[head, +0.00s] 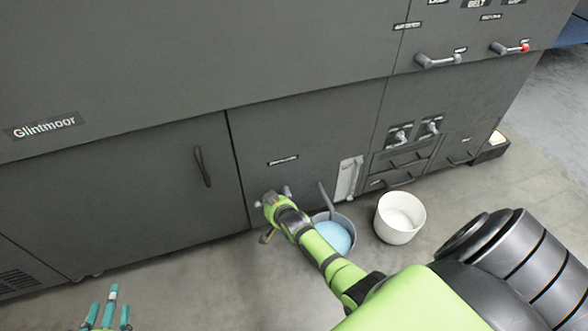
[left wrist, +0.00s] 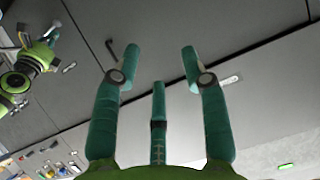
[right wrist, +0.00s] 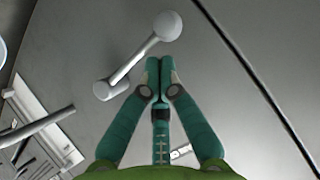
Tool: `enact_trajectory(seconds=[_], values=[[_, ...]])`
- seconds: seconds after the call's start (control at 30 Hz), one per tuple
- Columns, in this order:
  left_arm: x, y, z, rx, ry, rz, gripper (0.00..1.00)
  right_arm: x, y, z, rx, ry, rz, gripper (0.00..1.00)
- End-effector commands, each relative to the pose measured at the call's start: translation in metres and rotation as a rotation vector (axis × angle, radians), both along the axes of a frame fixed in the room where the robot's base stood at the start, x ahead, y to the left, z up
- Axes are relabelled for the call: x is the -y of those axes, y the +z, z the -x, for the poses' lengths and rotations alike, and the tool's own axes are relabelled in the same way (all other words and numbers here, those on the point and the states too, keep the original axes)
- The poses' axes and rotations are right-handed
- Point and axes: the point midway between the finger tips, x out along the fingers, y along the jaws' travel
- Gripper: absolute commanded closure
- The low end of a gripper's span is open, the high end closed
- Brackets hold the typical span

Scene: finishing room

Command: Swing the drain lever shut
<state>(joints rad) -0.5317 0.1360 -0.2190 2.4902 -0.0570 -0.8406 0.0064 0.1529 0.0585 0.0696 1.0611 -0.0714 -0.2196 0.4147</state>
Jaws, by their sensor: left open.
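The drain lever, a pale grey bar with a ball end, is on the lower cabinet front. In the right wrist view the lever (right wrist: 135,60) slants from its round hub at lower left to the ball at upper right. My right gripper (right wrist: 160,66) has its fingertips together, with nothing between them, just below the bar; contact cannot be told. In the head view my right gripper (head: 271,205) covers most of the lever, and only its pale end (head: 257,204) shows. My left gripper (head: 107,308) is open and empty at bottom left, away from the cabinet; its spread fingers (left wrist: 160,62) show in the left wrist view.
A dark spout (head: 326,197) hangs over a bucket of blue liquid (head: 352,221), right beside my right forearm. A white bucket (head: 401,232) stands to its right. Other handles (head: 437,61) and a red-tipped lever (head: 510,48) are higher right. The floor at lower left is clear.

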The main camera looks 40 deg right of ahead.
Motion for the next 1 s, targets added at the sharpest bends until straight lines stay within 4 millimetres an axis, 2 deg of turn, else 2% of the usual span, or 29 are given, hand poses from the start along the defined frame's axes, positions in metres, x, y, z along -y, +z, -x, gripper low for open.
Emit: enact_trajectory(seconds=[0.57, 0.77, 1.0], values=[[0.000, 0.000, 0.001, -0.006, -0.004, -0.003, 0.56, 0.015, -0.004, 0.005, -0.002, 0.000, -0.001, 1.00], [-0.008, -0.018, 0.013, -0.120, 0.013, -0.025, 0.56, 0.015, 0.001, 0.005, -0.001, 0.000, 0.000, 1.00], [-0.028, -0.055, 0.051, -0.388, 0.051, -0.077, 0.56, 0.015, 0.011, 0.004, -0.001, 0.000, 0.000, 1.00]])
